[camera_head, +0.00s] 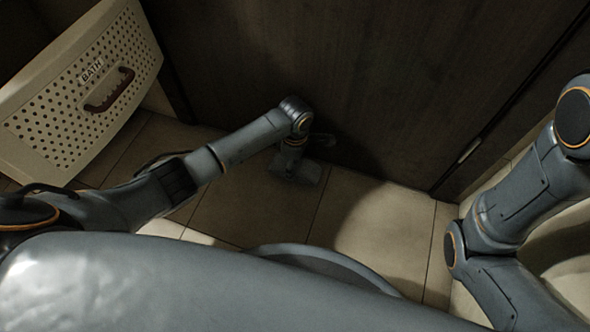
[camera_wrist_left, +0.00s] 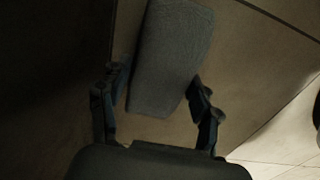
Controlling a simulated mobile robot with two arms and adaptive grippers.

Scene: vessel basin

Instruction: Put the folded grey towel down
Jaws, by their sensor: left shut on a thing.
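The folded grey towel (camera_wrist_left: 170,60) shows between the two fingers of my left gripper (camera_wrist_left: 158,100) in the left wrist view. It is a flat, rounded-edged grey pad, and my gripper is shut on it. In the head view the towel (camera_head: 306,173) is a small grey patch below my left gripper (camera_head: 294,160), low beside the dark wooden panel. I cannot tell whether the towel touches the floor. My right arm comes in at the right of the head view, but its gripper is out of view.
A dark wooden panel (camera_head: 380,80) stands right behind my left gripper. A cream perforated hamper (camera_head: 40,140) marked BATH, with a dark handle, stands at the upper left. The tiled floor (camera_head: 355,225) is clear in front of the panel, partly in shadow.

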